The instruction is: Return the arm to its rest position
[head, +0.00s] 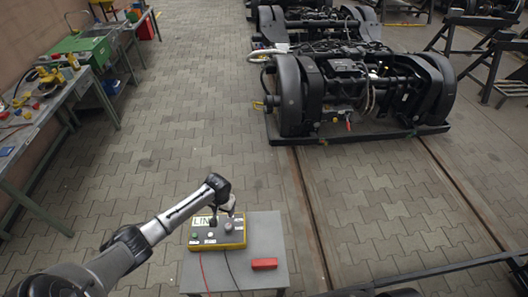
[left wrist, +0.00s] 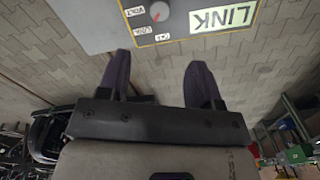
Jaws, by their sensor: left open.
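My left arm comes in from the lower left in the head view. Its gripper (head: 226,208) is over a yellow-edged test box (head: 218,243) with a "LINK" label, knobs and buttons. In the left wrist view the two dark fingers (left wrist: 160,78) are spread apart with nothing between them. The test box's panel (left wrist: 180,22), with its knob and "LINK" label, shows just beyond the fingertips, apart from them. In the head view the gripper hides part of the box's top. My right gripper is not seen.
The box stands on a small grey table (head: 268,228) with a red block (head: 265,264); a red and a black cable run from the box. Workbenches (head: 40,115) with tools line the left. A black bogie (head: 350,90) stands ahead on rails. Paved floor between is clear.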

